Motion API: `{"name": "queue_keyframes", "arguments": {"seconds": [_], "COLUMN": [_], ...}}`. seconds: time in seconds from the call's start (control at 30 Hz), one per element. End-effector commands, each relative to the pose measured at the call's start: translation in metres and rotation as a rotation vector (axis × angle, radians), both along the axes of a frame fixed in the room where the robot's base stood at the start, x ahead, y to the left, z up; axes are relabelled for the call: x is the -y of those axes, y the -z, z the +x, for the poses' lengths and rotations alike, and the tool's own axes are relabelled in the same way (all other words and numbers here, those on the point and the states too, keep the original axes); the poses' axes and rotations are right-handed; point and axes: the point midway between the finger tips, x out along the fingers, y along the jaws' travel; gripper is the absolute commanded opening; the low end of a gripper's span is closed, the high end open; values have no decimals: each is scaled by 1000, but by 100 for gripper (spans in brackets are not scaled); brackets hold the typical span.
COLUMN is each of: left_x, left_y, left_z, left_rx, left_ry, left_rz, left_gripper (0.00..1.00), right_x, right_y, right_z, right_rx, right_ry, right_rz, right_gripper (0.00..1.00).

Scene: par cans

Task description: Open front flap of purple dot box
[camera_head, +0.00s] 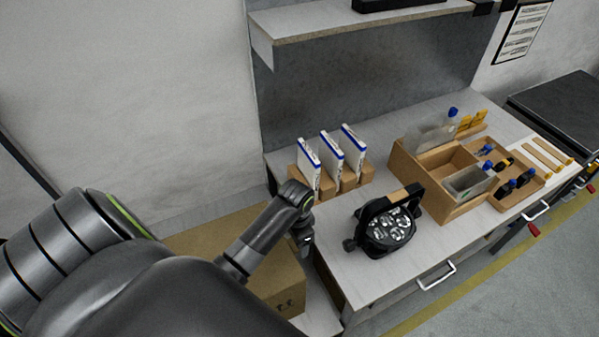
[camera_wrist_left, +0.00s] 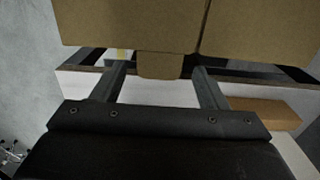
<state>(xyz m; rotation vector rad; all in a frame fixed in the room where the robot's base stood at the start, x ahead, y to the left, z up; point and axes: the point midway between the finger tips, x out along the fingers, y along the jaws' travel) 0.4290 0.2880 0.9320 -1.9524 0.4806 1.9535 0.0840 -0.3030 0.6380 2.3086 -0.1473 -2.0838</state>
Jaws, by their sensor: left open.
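A large brown cardboard box (camera_head: 225,240) stands at the left of the bench, partly hidden behind my left arm. In the left wrist view the cardboard (camera_wrist_left: 130,22) fills the top, with a vertical seam right of the middle. A small rounded cardboard tab (camera_wrist_left: 160,66) hangs from its lower edge, between my fingers in the picture; I cannot tell whether they touch it. My left gripper (camera_head: 307,243) is beside the box's right side, and its two fingers (camera_wrist_left: 162,84) are apart. No purple dot can be made out. My right gripper is not in view.
The white bench (camera_head: 335,268) is close right of the gripper. On it are a rack of white-blue boxes (camera_head: 338,185), a black round device with a handle (camera_head: 388,228) and a wooden organiser (camera_head: 432,190). A shelf (camera_head: 350,22) hangs above.

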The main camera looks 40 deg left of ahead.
Motion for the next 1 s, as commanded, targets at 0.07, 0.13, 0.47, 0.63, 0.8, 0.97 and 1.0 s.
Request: {"name": "queue_keyframes", "arguments": {"seconds": [0.07,0.13,0.47,0.63,0.8,0.97,1.0], "left_x": [0,0,0,0,2,5,6], "left_y": [0,0,0,0,-2,-10,-12], "left_z": [0,0,0,0,0,-2,-2], "left_rx": [0,0,0,0,12,49,61], "left_ry": [0,0,0,0,1,2,2], "left_rz": [0,0,0,0,18,87,108], "left_gripper": [67,67,25,4,4,4,4], "right_x": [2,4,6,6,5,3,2], "right_y": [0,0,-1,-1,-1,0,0], "right_z": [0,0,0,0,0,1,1], "right_rx": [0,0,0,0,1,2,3], "right_ry": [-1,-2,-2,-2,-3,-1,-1], "right_rz": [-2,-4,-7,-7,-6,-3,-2], "right_gripper": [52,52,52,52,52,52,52]}}
